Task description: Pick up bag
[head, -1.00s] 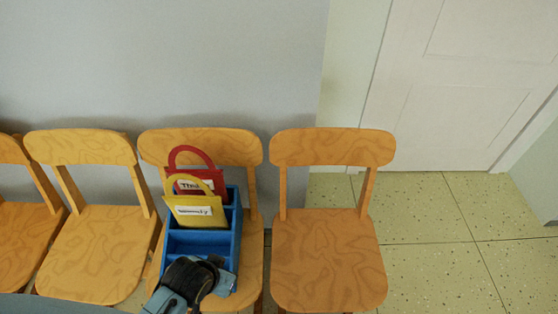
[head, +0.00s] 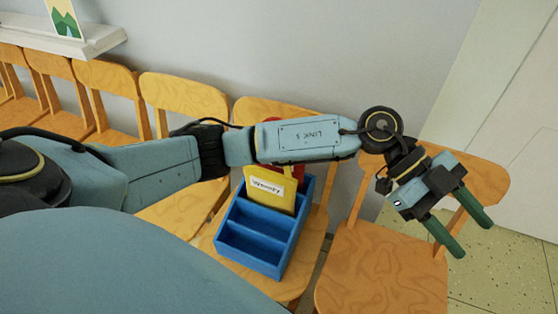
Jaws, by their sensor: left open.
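A yellow bag (head: 268,190) with a white name label stands upright in the back compartment of a blue box (head: 253,252). A red bag (head: 272,120) is behind it, mostly hidden by my left arm; only a bit of its handle and body shows. The box sits on a wooden chair. My left arm crosses above the bags from the left. My left gripper (head: 468,232) is open and empty, to the right of the box, over the rightmost chair. My right gripper is not in view.
The rightmost chair (head: 380,280) has a bare seat. More wooden chairs (head: 185,102) line the wall to the left. A white shelf (head: 75,45) with a picture (head: 63,18) is at upper left. A white door (head: 510,130) and open floor lie at right.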

